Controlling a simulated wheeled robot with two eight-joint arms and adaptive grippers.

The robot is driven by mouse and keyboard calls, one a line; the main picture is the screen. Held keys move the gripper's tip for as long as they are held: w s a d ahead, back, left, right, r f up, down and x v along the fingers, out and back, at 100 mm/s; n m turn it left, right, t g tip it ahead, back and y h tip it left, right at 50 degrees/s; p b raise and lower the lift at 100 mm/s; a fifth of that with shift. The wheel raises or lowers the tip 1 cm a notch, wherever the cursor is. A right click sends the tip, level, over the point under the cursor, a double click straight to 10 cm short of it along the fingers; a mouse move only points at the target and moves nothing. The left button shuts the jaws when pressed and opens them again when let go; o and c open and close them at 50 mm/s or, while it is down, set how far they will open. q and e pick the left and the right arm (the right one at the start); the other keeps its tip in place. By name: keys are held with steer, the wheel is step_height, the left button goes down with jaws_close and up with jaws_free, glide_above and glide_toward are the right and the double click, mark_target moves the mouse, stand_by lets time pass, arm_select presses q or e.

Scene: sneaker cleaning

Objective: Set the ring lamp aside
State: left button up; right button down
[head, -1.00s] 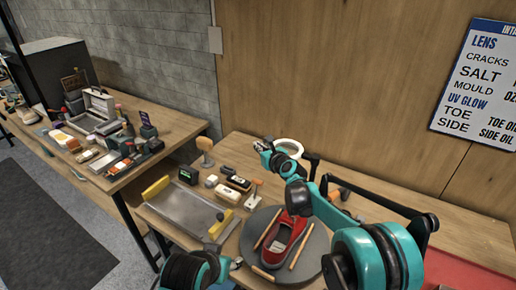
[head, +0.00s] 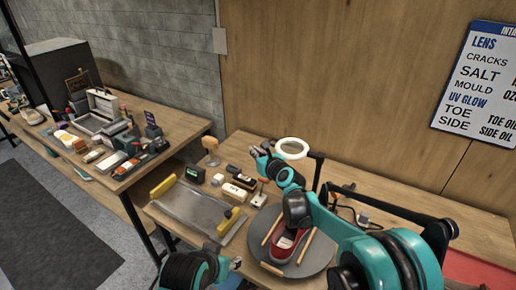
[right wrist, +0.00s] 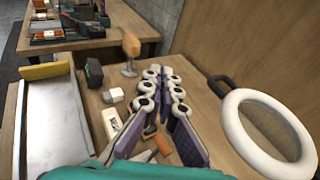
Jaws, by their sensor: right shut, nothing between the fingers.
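The white ring lamp (head: 291,157) stands at the back of the right-hand table, its ring raised on a dark arm. My right gripper (head: 259,151) is just left of the ring, shut and empty, apart from it. In the right wrist view the shut fingers (right wrist: 160,76) point away over the table, and the lamp's ring (right wrist: 231,120) is to their right. My left gripper (head: 235,263) is low at the table's front edge; it is too small to tell whether it is open.
A red shoe (head: 282,247) lies on a round grey turntable (head: 318,256), partly behind my right arm. A metal tray (head: 187,212) is to the left. Small bottles and blocks, including a white block (head: 234,192), stand between. A wooden-headed stand (head: 211,146) is at the back.

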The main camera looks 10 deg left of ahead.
steer(key=s+a+r+p, duration=0.1)
steer(key=s+a, duration=0.1)
steer(key=s, duration=0.4)
steer(key=shift+a+r, duration=0.2)
steer(key=shift+r, duration=0.1)
